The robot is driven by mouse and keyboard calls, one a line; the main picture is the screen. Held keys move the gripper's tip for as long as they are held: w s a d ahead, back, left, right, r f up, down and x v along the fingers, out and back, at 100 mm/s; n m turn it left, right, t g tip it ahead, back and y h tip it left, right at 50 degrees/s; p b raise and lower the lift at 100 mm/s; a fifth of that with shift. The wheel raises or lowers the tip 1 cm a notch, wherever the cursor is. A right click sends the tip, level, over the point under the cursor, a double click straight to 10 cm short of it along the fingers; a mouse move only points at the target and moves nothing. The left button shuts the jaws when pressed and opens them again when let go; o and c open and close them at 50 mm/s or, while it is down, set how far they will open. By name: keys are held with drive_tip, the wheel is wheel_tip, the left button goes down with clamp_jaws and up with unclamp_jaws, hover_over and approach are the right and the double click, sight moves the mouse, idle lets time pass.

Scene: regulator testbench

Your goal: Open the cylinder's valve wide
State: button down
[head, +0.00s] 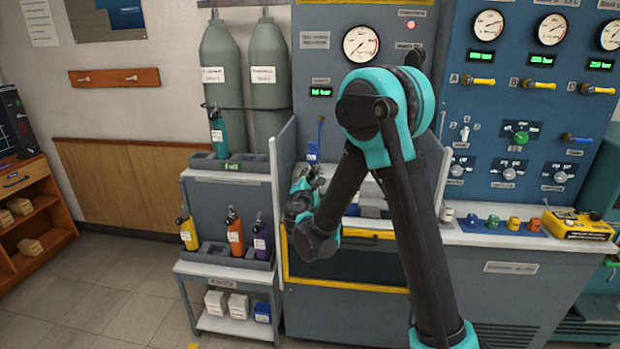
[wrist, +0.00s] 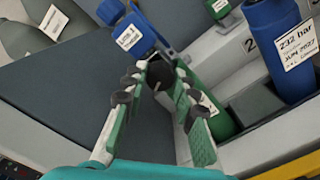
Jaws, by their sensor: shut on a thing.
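My gripper (wrist: 160,78) has its two green-padded fingers shut on a black valve knob (wrist: 158,73) in the wrist view. A green cylinder (wrist: 218,122) with a white label shows just beside the right finger, partly hidden by it. The knob seems to belong to this cylinder, but the join is hidden. A blue labelled fitting (wrist: 128,36) is close beyond the fingertips. In the head view my gripper (head: 303,187) is at the left end of the bench bay, and my arm hides much of it. The blue fitting (head: 313,151) shows just above.
A blue cylinder (wrist: 278,45), labelled 232 bar, stands at the right in the wrist view. A grey side panel (head: 284,170) borders the bay on the left. A cart (head: 228,262) with yellow, orange and purple cylinders stands beside it. Gauges and yellow-handled valves line the right panel.

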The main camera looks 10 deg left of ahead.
drive_tip(key=shift+n, duration=0.7)
drive_tip(key=c, duration=1.2)
unclamp_jaws()
drive_tip(key=s, duration=1.2)
drive_tip(key=shift+a, duration=0.2)
